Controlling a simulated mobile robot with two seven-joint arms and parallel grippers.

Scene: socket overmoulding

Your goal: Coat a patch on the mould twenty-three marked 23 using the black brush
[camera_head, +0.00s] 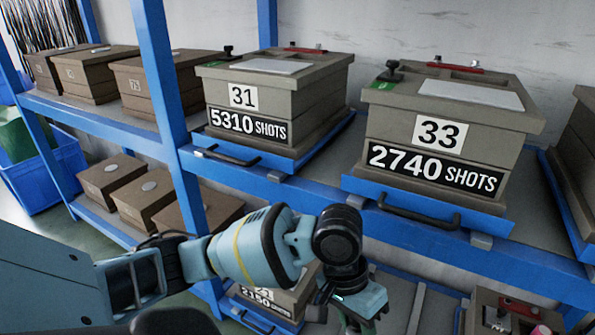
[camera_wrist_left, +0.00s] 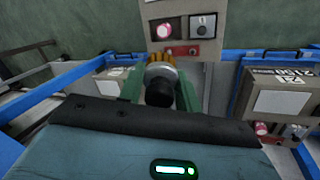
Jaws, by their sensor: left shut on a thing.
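My left gripper (camera_wrist_left: 160,92) is shut on the black brush (camera_wrist_left: 159,94); a dark round handle end and a yellow-brown part show between the green fingers. In the head view my left gripper (camera_head: 362,312) is low in the middle, in front of the lower shelf, with its tips cut off by the bottom edge. I cannot make out a mould marked 23. A lower-shelf mould (camera_head: 275,298) reading 2150 shots is partly behind my arm, its number partly hidden; it seems to show also at right in the wrist view (camera_wrist_left: 282,95). My right gripper is not in view.
Moulds marked 31 (camera_head: 243,97) and 33 (camera_head: 440,132) stand on the upper shelf, on blue trays with dark handles. A blue upright (camera_head: 160,65) stands left of them. A blue bin (camera_head: 45,182) is far left.

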